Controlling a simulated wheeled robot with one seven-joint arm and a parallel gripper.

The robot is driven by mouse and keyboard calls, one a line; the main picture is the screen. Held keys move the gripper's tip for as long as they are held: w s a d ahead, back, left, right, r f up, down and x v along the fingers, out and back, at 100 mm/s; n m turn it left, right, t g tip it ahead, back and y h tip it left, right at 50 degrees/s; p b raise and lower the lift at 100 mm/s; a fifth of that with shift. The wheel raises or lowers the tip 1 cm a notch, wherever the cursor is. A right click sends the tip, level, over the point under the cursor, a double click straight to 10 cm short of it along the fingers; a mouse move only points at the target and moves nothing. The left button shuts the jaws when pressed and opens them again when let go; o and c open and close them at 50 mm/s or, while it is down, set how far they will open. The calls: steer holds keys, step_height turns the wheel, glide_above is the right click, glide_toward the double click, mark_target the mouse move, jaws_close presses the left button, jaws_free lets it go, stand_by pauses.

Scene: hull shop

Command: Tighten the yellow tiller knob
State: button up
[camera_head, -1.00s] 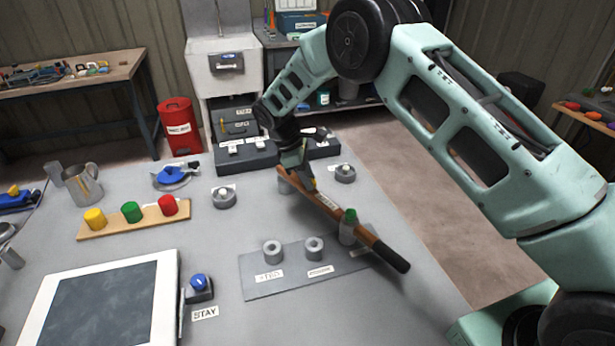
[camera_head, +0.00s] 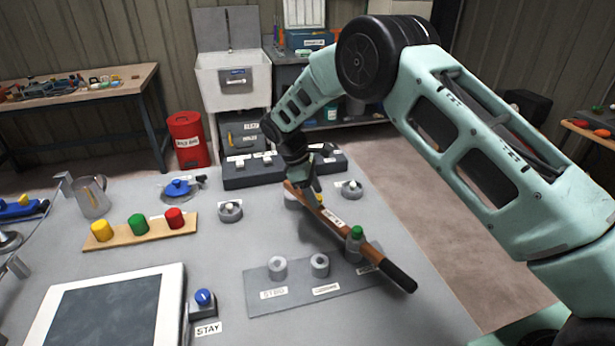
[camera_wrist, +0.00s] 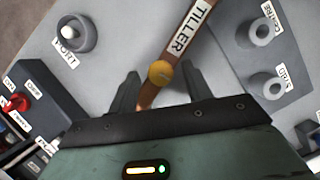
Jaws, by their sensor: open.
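The tiller (camera_head: 338,221) is a brown wooden bar with a black grip, lying diagonally on the grey bench; it also shows in the wrist view (camera_wrist: 190,30) with its TILLER label. The yellow tiller knob (camera_wrist: 160,72) sits on the bar near its far end. In the head view the knob (camera_head: 319,199) is partly hidden by my gripper (camera_head: 313,188). In the wrist view my gripper (camera_wrist: 160,70) is open, its two fingers on either side of the knob with gaps showing. I cannot tell how far above the knob the fingertips are.
A wooden rack (camera_head: 120,239) holds yellow, green and red pegs. A PORT-labelled round fitting (camera_wrist: 72,37) and a dark box are near my gripper.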

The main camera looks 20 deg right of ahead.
steer(key=b+v, duration=0.2)
steer(key=v, duration=1.5)
steer(key=s+a+r+m+y, duration=0.1)
steer(key=s+a+r+y, duration=0.15)
steer(key=s, duration=0.85)
steer(key=s+a+r+m+y, duration=0.1)
steer(key=s+a, duration=0.2)
steer(key=s, duration=0.8)
steer(key=s+d+f+m+t, duration=0.1)
steer(key=s+d+f, duration=0.1)
steer(key=s, duration=0.8)
steer(key=s+d+f+m+y, duration=0.1)
steer(key=s+d, duration=0.3)
steer(key=s, duration=0.5)
steer(key=shift+s+f+m+t, duration=0.4)
steer(key=shift+f+m, duration=0.35)
steer(key=shift+m, duration=0.05)
